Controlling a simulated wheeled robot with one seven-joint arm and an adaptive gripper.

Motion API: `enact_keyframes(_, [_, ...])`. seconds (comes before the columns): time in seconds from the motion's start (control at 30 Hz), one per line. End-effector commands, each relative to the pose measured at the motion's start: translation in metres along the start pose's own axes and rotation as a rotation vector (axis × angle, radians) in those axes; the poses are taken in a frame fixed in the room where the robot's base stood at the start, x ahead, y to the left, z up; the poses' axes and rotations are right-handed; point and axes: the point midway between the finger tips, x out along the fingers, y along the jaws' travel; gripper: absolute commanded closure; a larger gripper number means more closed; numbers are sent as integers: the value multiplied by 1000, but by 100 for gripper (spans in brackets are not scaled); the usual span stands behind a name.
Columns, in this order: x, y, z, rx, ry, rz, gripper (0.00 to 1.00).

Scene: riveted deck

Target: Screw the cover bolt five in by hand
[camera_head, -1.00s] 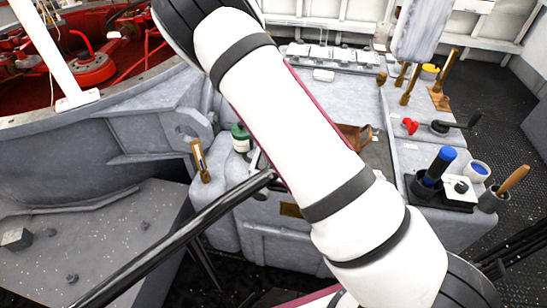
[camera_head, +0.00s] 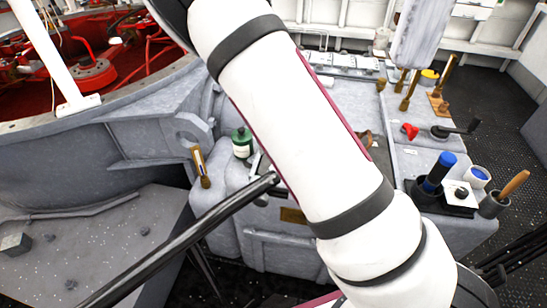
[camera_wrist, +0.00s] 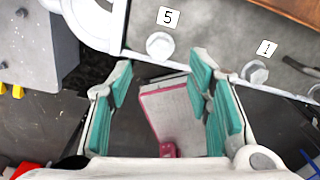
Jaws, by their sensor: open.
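Cover bolt five (camera_wrist: 160,45) is a pale hex head beside the white label "5" (camera_wrist: 167,16), at the edge of the grey cover in the wrist view. My gripper (camera_wrist: 162,68) is open, with its teal-padded fingers spread wide. The bolt shows just beyond the fingertips, near the middle of the gap, and nothing is held. I cannot tell how far the bolt is seated. A second bolt (camera_wrist: 255,71) sits by the label "1" (camera_wrist: 265,47), right of the right finger. In the head view my arm crosses the middle and the gripper is out of sight.
A dark bar (camera_head: 190,240) crosses the lower left.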

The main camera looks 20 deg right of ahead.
Motion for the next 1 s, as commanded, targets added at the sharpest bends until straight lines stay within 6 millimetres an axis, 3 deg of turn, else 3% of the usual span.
enact_keyframes(0.1, [-22,1,1,-2,-3,2,54])
enact_keyframes(0.3, [-42,1,0,-2,-2,0,54])
enact_keyframes(0.87, [-46,0,0,-5,0,1,54])
enact_keyframes(1.0, [-59,-2,-9,-95,6,35,54])
